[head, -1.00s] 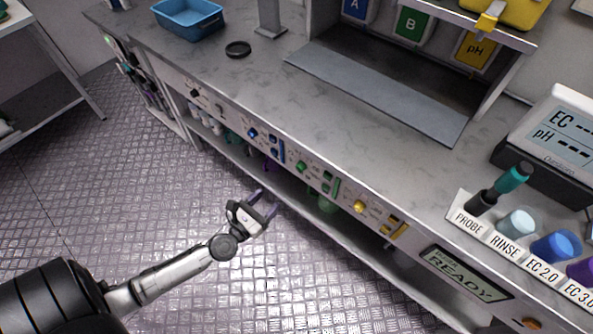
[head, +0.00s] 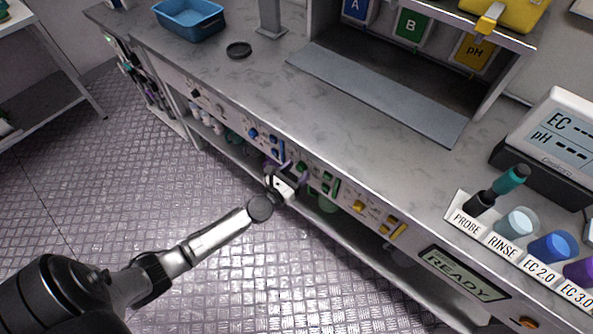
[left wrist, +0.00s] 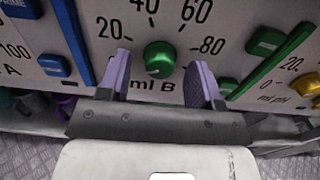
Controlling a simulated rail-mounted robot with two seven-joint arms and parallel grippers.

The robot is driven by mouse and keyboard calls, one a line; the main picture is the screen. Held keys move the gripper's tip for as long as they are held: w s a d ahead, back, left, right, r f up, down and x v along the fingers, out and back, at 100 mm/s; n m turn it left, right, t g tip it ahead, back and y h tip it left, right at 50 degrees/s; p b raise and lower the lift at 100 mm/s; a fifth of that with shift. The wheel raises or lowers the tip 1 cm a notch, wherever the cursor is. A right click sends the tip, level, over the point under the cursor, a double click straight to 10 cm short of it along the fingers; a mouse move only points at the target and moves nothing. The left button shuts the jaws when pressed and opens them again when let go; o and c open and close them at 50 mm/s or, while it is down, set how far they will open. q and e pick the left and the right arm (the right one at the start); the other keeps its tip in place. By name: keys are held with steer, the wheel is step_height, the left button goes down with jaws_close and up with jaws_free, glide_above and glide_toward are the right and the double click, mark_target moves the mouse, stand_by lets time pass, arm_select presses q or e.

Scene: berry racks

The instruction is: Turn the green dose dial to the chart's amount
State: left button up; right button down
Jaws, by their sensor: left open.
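The green dose dial (left wrist: 160,58) sits on the panel above the "ml B" label in the left wrist view, with 20, 40, 60 and 80 printed around it. A small pale mark shows at its lower left. In the head view the dial (head: 302,167) is on the bench's front panel. My left gripper (left wrist: 161,66) is open, its purple fingers on either side of the dial with gaps between, not closed on it. It also shows in the head view (head: 291,168), close to the panel. No chart can be made out. My right gripper is not in view.
Blue controls (left wrist: 53,65) and a green lever (left wrist: 268,62) flank the dial. A yellow dial (head: 358,207) is farther right on the panel. The READY display (head: 463,274) is at lower right. Open metal floor lies in front of the bench.

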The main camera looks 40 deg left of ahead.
arm_select(q)
steer(key=shift+w, duration=0.15)
steer(key=shift+c, duration=0.3)
steer(key=c, duration=0.9)
steer(key=shift+o, duration=0.2)
